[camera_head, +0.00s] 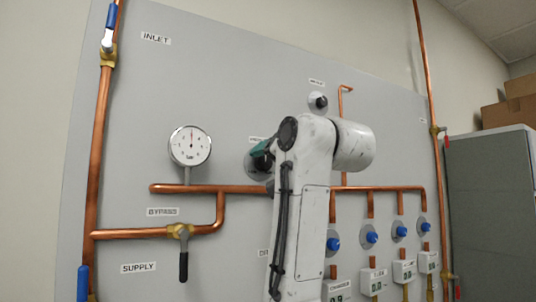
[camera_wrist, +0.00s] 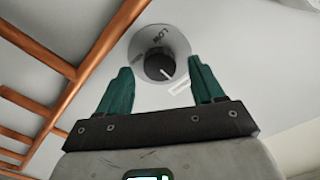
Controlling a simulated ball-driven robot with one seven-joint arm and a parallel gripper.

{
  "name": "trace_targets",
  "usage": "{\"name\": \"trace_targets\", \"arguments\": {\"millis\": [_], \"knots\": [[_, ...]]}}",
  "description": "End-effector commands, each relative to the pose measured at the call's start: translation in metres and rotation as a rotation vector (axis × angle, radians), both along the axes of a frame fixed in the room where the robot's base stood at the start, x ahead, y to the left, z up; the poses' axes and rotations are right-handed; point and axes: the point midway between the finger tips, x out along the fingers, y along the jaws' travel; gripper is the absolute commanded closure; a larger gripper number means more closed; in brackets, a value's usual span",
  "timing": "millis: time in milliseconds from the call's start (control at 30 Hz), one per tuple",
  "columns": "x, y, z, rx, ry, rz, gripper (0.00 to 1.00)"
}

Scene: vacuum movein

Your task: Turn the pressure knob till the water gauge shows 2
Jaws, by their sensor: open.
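The water gauge (camera_head: 190,146) is a round white dial on the grey panel. Its needle points about straight up; the numbers are too small to read surely. The pressure knob (camera_wrist: 158,66) is dark and round, with a white pointer mark towards the lower right, on a grey disc (camera_wrist: 174,40) lettered LOW. In the head view my arm and gripper mostly hide the knob; part of its disc (camera_head: 251,165) shows. My gripper (camera_wrist: 160,64) has two green fingers, open, one on each side of the knob in the picture. I cannot tell whether they touch it. It also shows in the head view (camera_head: 262,154).
Copper pipes (camera_head: 230,189) run across the panel below the gauge. Another dark knob (camera_head: 318,102) sits above my arm. Several blue-handled valves (camera_head: 372,237) are at lower right. A black-handled bypass valve (camera_head: 182,250) hangs at lower left. A grey cabinet (camera_head: 490,200) stands right.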

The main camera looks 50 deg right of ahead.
Motion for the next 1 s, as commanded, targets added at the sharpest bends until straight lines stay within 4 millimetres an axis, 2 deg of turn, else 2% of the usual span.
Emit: {"name": "trace_targets", "arguments": {"millis": [200, 467, 1000], "knots": [[0.014, -0.004, 0.0, 0.0, 0.001, 0.0, 0.33], [0.015, -0.004, -0.001, 0.0, 0.0, 0.0, 0.33], [0.015, -0.004, -0.001, 0.0, 0.0, 0.0, 0.83]]}}
